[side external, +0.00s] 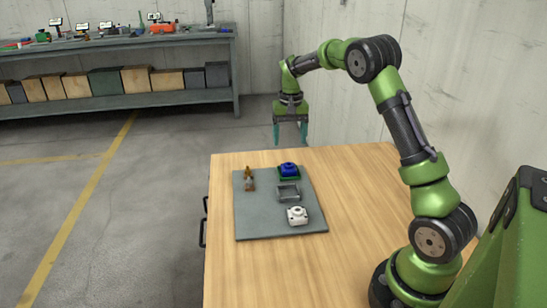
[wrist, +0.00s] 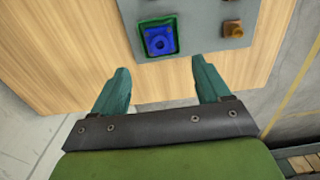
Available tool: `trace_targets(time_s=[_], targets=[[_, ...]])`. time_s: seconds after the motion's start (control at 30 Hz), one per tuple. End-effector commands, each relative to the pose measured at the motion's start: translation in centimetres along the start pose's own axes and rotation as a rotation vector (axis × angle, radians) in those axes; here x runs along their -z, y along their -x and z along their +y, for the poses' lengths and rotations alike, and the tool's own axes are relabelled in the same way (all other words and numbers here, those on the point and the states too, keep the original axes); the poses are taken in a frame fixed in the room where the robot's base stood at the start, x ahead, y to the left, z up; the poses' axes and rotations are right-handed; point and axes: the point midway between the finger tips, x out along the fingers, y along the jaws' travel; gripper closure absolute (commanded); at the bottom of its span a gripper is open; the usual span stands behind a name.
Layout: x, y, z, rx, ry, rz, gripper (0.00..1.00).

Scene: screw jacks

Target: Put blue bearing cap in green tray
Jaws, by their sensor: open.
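The blue bearing cap (side external: 288,169) sits inside the green tray (side external: 290,179) at the far edge of the grey mat. In the wrist view the blue cap (wrist: 159,42) also lies within the rim of the green tray (wrist: 143,40), at the top. My gripper (side external: 290,138) is open and empty, raised above the far side of the table. In the wrist view my gripper's teal fingers (wrist: 161,68) are spread apart, with the tray beyond their tips and nothing between them.
The grey mat (side external: 259,220) also carries a grey open frame or tray (side external: 289,199), a white bearing part (side external: 297,215) and a brown-orange part (side external: 249,175). The wooden table (side external: 350,190) is clear to the right. A shelved workbench (side external: 120,45) stands at the back left.

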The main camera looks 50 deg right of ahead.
Motion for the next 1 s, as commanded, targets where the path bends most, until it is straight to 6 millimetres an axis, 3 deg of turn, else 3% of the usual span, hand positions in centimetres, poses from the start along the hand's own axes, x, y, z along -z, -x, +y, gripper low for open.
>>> trace_targets(time_s=[0.1, 0.27, 0.43, 0.57, 0.7, 0.83, 1.0], targets=[[0.1, 1.9, 0.0, 0.0, 0.0, 0.003, 0.24], [-0.2, 3.3, -0.1, 0.005, 0.004, 0.003, 0.24], [-3.4, 6.7, -1.6, 0.067, 0.047, 0.051, 0.24], [-8.6, 10.3, -3.2, 0.156, 0.114, 0.118, 0.24], [-15.1, 13.1, -4.1, 0.251, 0.195, 0.196, 0.24], [-21.2, 14.3, -4.1, 0.334, 0.271, 0.27, 0.24], [-28.0, 13.8, -3.2, 0.424, 0.355, 0.36, 0.24]])
